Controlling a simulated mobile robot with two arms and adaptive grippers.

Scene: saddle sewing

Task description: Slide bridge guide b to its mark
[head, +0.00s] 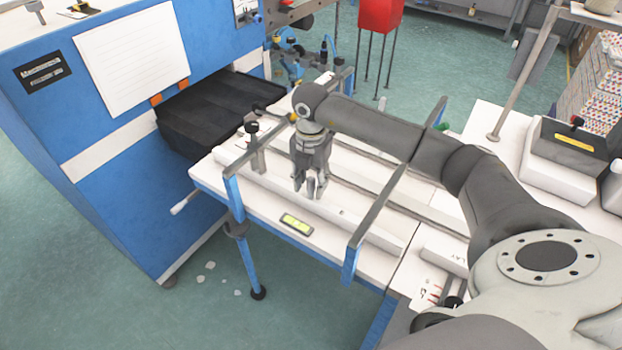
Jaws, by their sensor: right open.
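Two bridge-like guides with blue end posts and grey top bars span the white sewing table (262,212). The left bridge guide (231,188) stands near the blue machine, and the right bridge guide (372,218) stands farther along the table. No lettering on them is readable, so I cannot tell which is guide b. I cannot make out its mark. My right gripper (316,188) points down between the two bridges, open and empty, over the long white bar (362,232). It appears apart from both bridges. My right arm hides part of the right bridge. My left gripper is out of view.
A blue machine (110,150) with a black tray (205,115) stands at the left. A yellow-faced device (297,223) lies near the table's front edge. A black knob (251,128) rises by the left bridge. A red box (380,15) stands behind.

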